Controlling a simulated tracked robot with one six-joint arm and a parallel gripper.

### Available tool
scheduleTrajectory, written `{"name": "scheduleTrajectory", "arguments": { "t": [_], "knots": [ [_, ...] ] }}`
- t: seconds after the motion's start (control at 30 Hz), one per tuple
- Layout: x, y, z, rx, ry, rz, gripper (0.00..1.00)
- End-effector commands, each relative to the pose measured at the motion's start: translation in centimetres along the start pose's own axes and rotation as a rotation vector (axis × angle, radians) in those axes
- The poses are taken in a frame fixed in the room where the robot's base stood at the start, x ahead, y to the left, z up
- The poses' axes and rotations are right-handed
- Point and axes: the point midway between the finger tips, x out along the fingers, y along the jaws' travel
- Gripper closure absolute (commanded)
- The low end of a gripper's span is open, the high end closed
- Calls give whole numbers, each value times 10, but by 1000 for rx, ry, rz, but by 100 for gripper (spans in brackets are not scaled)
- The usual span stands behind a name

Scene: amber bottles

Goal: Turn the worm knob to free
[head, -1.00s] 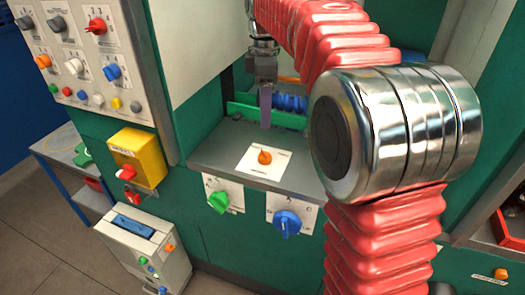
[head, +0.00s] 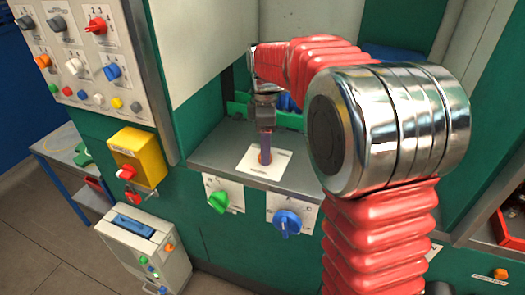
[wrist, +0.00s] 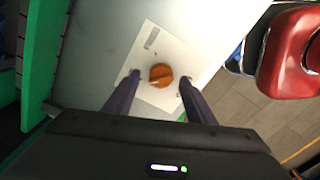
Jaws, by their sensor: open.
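An orange knob (wrist: 161,75) sits on a white plate (wrist: 165,50) on the grey ledge. Its label is too small to read, so I cannot confirm that it is the worm knob. My gripper (wrist: 160,82) is open, with one finger on each side of the knob and a gap showing on both sides. In the head view my gripper (head: 265,155) points down over the white plate (head: 283,160), and its fingers hide most of the knob. I cannot tell how far the fingertips are above the plate.
Below the ledge (head: 225,150) are a green knob (head: 219,200) and a blue knob (head: 287,223). A yellow box (head: 150,155) with a red knob is at left, under a panel of several knobs. Green machine parts stand behind the ledge.

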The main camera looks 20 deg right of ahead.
Motion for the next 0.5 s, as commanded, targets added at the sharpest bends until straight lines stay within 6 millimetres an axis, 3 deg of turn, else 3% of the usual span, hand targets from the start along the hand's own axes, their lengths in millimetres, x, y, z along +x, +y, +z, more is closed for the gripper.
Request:
{"name": "scheduleTrajectory", "arguments": {
  "t": [0.17,0.5],
  "knots": [
    [13,0,0,0,0,0,50],
    [14,0,0,0,0,0,53]
  ]
}}
